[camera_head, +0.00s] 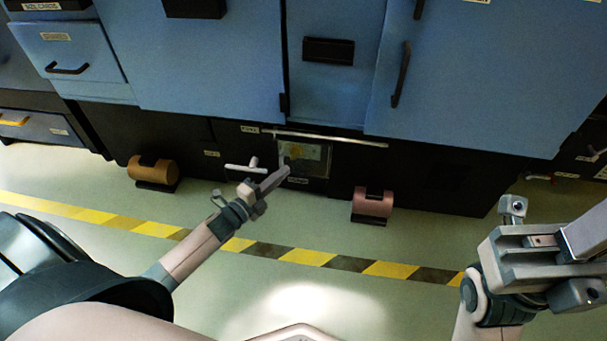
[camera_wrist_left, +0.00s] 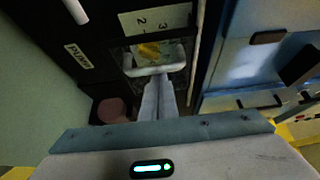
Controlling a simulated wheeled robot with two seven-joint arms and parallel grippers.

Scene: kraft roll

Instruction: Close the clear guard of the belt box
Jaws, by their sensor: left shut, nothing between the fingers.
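The belt box is a dark recess with a clear window (camera_head: 318,158) low in the cabinet's black base, with something yellow behind it. In the left wrist view the clear guard (camera_wrist_left: 176,86) shows beyond a pale handle bar (camera_wrist_left: 155,70). I cannot tell how far the guard stands open. My left gripper (camera_head: 286,169) is shut and empty, its tips in front of the window's left part. In the left wrist view its fingers (camera_wrist_left: 157,95) point at the handle bar; contact is unclear. My right gripper (camera_head: 585,235) is at the right edge, its fingertips cut off.
A white T-handle (camera_head: 245,167) stands out left of the window. A brown roll (camera_head: 153,171) and a pink roll (camera_head: 373,204) sit low on either side. A light rail (camera_head: 330,138) runs above. The floor has a yellow-black stripe (camera_head: 305,257) and is otherwise clear.

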